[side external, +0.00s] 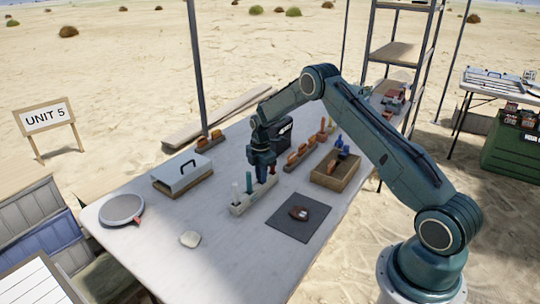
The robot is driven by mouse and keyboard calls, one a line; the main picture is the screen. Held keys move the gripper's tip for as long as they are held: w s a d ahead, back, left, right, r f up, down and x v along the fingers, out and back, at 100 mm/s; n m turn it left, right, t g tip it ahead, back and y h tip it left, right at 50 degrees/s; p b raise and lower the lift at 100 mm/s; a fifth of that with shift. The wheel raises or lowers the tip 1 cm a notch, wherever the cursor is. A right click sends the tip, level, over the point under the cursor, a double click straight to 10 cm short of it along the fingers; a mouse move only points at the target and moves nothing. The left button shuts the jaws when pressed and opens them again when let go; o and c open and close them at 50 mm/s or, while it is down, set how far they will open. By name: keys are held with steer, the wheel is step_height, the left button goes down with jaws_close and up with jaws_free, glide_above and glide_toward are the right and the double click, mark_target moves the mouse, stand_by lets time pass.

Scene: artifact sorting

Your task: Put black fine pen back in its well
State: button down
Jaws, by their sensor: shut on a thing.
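A pale pen holder block (240,209) with wells stands on the table. A white pen (235,191) and a teal pen (249,182) stand upright in its left part, and a bit of red (272,169) shows at its right end. My gripper (262,178) points down over the right part of the block. It is shut on a thin dark thing, taken as the black fine pen, mostly hidden by the jaws. I cannot tell whether its lower end is inside a well or just above it.
A dark mat (298,226) with a brown artifact (299,213) lies in front right. A wooden tray (335,172) with blue-handled things, a brush rack (301,156), a black box (281,132), a lidded case (183,176), a round dish (121,209) and a stone (190,239) stand around.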

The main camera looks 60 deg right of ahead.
steer(key=shift+f, duration=0.15)
steer(key=c, duration=1.4)
jaws_free()
steer(key=shift+o, duration=0.2)
step_height(320, 180, up, 12)
steer(key=shift+r, duration=0.2)
